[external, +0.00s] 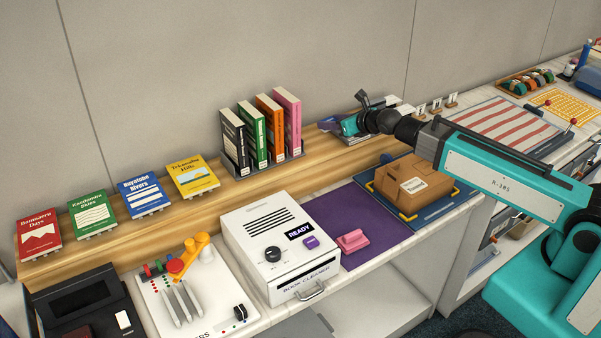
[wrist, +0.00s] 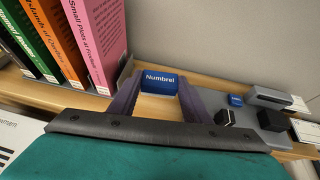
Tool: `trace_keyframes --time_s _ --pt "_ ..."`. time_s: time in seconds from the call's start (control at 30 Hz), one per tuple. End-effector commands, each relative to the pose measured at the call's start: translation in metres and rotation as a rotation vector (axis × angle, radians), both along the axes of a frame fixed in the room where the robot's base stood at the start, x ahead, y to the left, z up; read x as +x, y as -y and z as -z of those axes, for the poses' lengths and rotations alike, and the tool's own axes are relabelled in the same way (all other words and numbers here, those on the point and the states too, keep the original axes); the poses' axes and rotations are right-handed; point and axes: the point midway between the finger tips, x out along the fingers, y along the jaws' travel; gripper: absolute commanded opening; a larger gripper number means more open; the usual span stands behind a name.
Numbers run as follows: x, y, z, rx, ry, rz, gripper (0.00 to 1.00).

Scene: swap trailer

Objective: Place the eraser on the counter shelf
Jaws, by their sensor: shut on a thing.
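The eraser (wrist: 159,83) is a small blue block marked "Numbrel" in the wrist view. My gripper (wrist: 158,88), with purple fingers, is shut on it, one finger on each side. In the external view my gripper (external: 329,124) is over the wooden counter shelf (external: 330,157), just right of the upright books. The eraser is not clear in that view. The wooden shelf also shows in the wrist view (wrist: 158,108), below and around the eraser. I cannot tell whether the eraser touches the shelf.
Upright books in a grey rack (external: 271,160) stand close left of my gripper. A grey tray (wrist: 273,138) with small blue and black items lies to its right. The wall (external: 310,50) is behind. A cardboard box (external: 412,185) and a white book cleaner (external: 283,245) stand in front.

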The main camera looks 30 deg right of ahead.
Motion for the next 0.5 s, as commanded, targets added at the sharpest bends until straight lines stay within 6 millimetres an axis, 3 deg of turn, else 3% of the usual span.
trace_keyframes --time_s 0.3,0.5 --pt "0.000 0.000 0.030 0.000 -0.002 0.000 0.15" --pt "0.000 0.000 0.038 0.000 0.000 0.000 0.15"
